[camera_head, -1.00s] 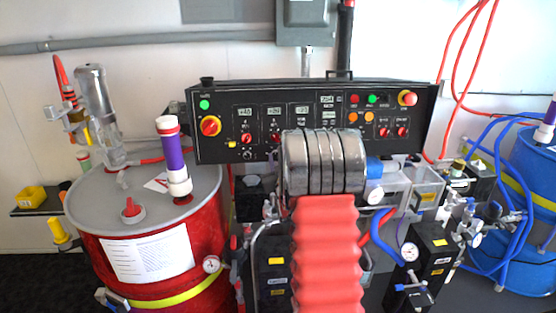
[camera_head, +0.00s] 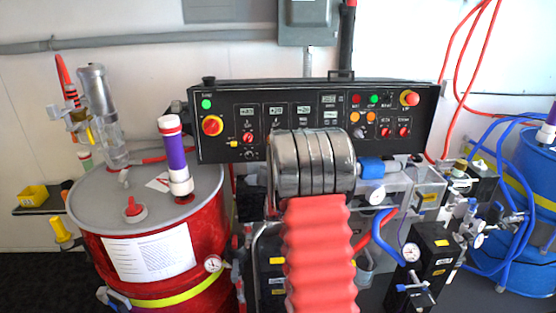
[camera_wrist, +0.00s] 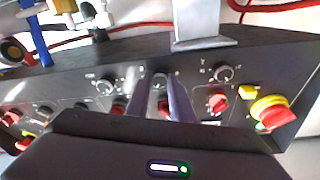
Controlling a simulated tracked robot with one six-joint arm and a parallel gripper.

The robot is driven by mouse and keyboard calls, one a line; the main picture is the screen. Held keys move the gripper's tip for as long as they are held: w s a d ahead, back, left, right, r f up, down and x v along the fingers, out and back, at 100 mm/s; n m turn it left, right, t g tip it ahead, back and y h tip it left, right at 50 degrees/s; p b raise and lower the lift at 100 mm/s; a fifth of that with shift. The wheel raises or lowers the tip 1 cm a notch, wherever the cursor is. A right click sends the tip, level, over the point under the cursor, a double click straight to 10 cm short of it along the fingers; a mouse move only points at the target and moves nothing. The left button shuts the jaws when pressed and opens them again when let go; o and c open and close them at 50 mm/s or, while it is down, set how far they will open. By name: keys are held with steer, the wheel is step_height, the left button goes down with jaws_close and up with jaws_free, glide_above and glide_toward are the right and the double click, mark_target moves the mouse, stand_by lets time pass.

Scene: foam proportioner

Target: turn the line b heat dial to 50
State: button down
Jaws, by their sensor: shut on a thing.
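The black control panel (camera_head: 215,150) has displays along its top and red knobs below them. In the wrist view, which looks upside down, a row of small black dials runs above the red knobs. One black dial (camera_wrist: 223,73) is right of my gripper and another (camera_wrist: 105,85) is left. My gripper (camera_wrist: 160,77) is shut on the dial between these two, apparently the line B heat dial, mostly hidden by the fingertips. Its pointer and value cannot be read. In the head view, my arm hides the gripper and this dial.
A large red-and-yellow switch (camera_wrist: 271,113) sits near the panel's end. A red drum (camera_head: 150,265) stands left and blue drums (camera_head: 535,165) stand right. Hoses, gauges and a black pump block (camera_head: 430,258) crowd the space below the panel.

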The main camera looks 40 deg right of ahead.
steer(key=shift+s+d, duration=0.1)
steer(key=c, duration=1.6)
jaws_free()
steer(key=shift+o, duration=0.2)
steer(key=v, duration=1.3)
steer(key=shift+s+a, duration=0.3)
steer(key=shift+f, duration=0.1)
